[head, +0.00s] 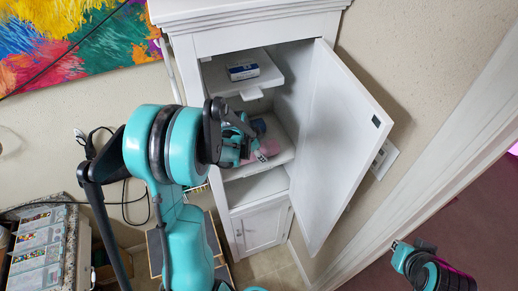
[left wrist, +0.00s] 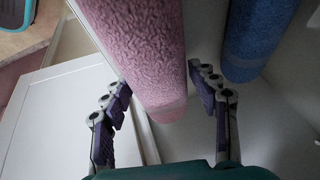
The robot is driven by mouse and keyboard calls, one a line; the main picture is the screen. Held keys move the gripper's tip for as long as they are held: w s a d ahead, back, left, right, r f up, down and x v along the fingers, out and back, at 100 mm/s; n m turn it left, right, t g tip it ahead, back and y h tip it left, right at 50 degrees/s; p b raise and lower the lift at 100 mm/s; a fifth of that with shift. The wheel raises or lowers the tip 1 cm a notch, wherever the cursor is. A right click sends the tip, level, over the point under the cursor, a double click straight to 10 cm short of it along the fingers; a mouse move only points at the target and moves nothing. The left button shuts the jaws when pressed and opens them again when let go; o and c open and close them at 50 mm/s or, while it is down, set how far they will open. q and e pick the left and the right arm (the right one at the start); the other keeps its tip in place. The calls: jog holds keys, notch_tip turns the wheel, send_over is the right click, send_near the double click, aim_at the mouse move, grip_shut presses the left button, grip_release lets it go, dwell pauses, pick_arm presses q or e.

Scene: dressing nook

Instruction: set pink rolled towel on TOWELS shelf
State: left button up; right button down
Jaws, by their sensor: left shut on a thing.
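The pink rolled towel (head: 269,147) is inside the open white cabinet, at the middle shelf (head: 272,164). My left gripper (head: 245,146) reaches in at the same height and hides part of the towel. In the left wrist view the pink towel (left wrist: 140,45) lies between the two fingers of the left gripper (left wrist: 161,86), which is shut on it. A blue rolled towel (head: 258,127) is just behind; it also shows in the left wrist view (left wrist: 257,38), beside the right finger. I cannot read a TOWELS label. My right gripper (head: 412,252) shows only partly at the lower right.
The cabinet door (head: 337,145) stands open on the right. An upper shelf (head: 225,84) with a small blue and white box (head: 243,71) is above the gripper. A lower compartment (head: 257,187) looks empty. A cluttered side unit (head: 45,245) is at lower left.

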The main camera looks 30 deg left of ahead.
pick_arm(q)
jog(key=shift+f+b, duration=0.6)
jog(key=o, duration=1.4)
jog(key=shift+r, duration=0.1)
jog(key=v, duration=0.7)
jog(key=shift+s+r, duration=0.1)
jog(key=shift+r, duration=0.05)
jog(key=shift+d, duration=0.1)
